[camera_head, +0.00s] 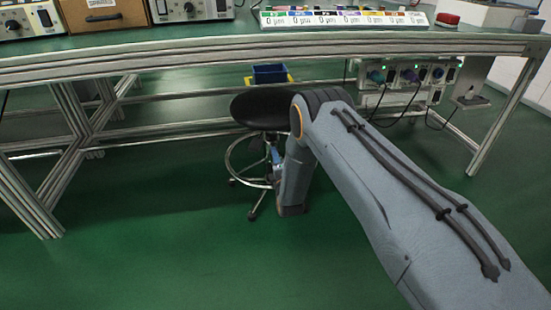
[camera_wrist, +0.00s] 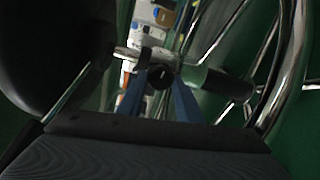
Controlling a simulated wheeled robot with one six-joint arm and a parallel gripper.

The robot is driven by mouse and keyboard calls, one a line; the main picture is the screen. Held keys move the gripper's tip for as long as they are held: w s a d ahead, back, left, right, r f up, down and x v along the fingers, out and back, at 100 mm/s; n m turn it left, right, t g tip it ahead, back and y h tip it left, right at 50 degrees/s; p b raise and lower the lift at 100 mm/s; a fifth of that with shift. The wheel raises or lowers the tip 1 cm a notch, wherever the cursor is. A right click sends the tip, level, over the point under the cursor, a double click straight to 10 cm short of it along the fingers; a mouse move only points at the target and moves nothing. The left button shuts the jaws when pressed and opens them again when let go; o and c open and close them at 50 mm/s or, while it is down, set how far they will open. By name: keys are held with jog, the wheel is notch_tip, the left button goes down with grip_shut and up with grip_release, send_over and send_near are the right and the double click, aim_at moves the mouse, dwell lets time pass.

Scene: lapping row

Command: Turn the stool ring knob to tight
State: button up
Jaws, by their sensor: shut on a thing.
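The stool has a round black seat (camera_head: 255,108) and a chrome foot ring (camera_head: 229,160), and stands on the green floor under the bench. In the wrist view the picture is turned, with the black seat (camera_wrist: 45,50) at left and the chrome ring (camera_wrist: 297,60) at right. The dark ring knob (camera_wrist: 158,77) sits by the stool's column (camera_wrist: 215,80). My gripper (camera_wrist: 161,72) has its blue fingers on either side of the knob and is shut on it. In the head view my arm hides the knob; the knob's setting cannot be read.
The bench edge (camera_head: 180,60) runs above the stool. A blue bin (camera_head: 270,74) stands behind it. Control boxes with cables (camera_head: 408,76) hang under the bench at right. Bench legs (camera_head: 70,150) stand at left. The floor in front is clear.

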jog(key=shift+d, duration=0.1)
jog(key=o, duration=1)
jog(key=shift+o, duration=0.2)
jog(key=shift+p+v, duration=1.55)
jog(key=shift+v, duration=2.4)
